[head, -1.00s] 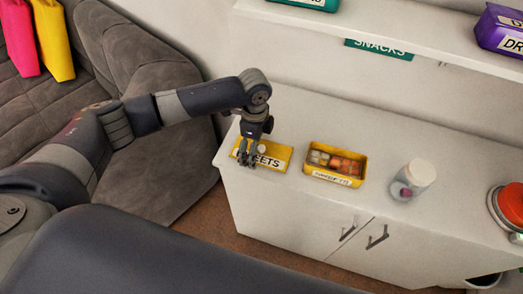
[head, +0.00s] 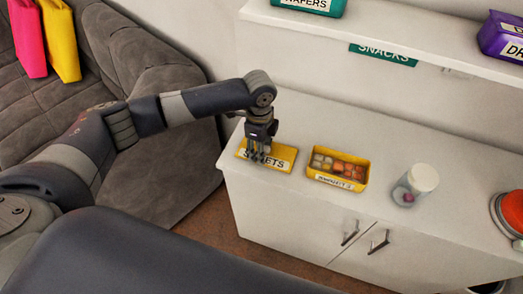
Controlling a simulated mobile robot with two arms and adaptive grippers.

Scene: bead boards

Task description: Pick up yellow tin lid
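The yellow tin lid (head: 282,164) lies flat at the left end of the white cabinet top, with a partly covered label ending in "ETS". My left gripper (head: 259,157) points down over the lid's middle, with its fingers in front of the label. The knob on the lid is hidden behind the fingers, and I cannot tell whether they are closed on it. The open yellow tin (head: 364,174) stands just right of the lid, with several white and orange sweets inside. My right gripper is not in view.
A clear jar with a white cap (head: 423,178) stands right of the tin, and a red round thing (head: 512,212) is at the right edge. A shelf (head: 370,28) with boxes runs behind. The cabinet top (head: 330,121) is clear behind the tin.

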